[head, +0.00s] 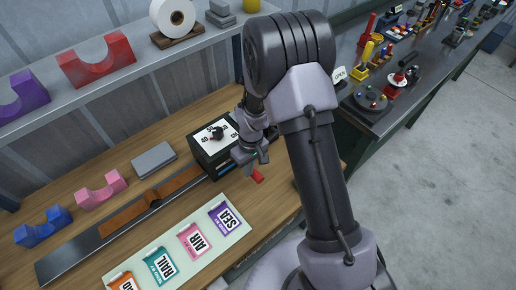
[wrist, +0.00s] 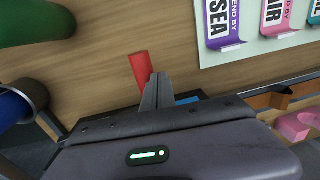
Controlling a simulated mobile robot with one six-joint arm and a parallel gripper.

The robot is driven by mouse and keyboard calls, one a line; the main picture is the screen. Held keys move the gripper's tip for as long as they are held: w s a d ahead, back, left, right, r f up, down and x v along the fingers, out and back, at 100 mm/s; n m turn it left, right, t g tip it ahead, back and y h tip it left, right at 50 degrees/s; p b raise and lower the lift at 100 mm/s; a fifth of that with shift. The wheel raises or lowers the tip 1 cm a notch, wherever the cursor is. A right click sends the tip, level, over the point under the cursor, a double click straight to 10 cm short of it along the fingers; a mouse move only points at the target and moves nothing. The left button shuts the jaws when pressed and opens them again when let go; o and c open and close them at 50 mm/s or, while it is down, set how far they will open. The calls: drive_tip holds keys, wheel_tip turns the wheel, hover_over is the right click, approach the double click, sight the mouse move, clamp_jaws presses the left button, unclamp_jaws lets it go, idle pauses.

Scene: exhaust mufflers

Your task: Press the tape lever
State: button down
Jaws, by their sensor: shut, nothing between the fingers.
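The tape machine is a black box (head: 205,162) with a white dial face and a dark knob on top, on the wooden bench. A red lever end (head: 257,176) shows beside it, just below my gripper (head: 249,168). In the wrist view the red lever (wrist: 140,68) lies just beyond and slightly left of my gripper's fingertips (wrist: 158,78). The fingers are together and empty. They look very close to the red end; I cannot tell whether they touch it. My arm and gripper hide part of the machine's right side.
A pale sheet with several labels (head: 160,285) lies on the bench front. A brown tape strip (head: 125,217) runs left from the machine. Pink (head: 102,190) and blue (head: 43,228) saddle blocks stand behind it. A shelf (head: 110,80) is above.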

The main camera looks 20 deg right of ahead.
drive_tip(key=shift+f+b, duration=0.8)
drive_tip(key=shift+f, duration=0.35)
drive_tip(key=shift+r, duration=0.35)
drive_tip(key=s+a+r+p, duration=0.3)
drive_tip(key=a+r, duration=0.3)
drive_tip(key=r, duration=0.5)
drive_tip(key=shift+a+p, duration=0.25)
drive_tip(key=shift+p, duration=0.35)
drive_tip(key=shift+r, duration=0.1)
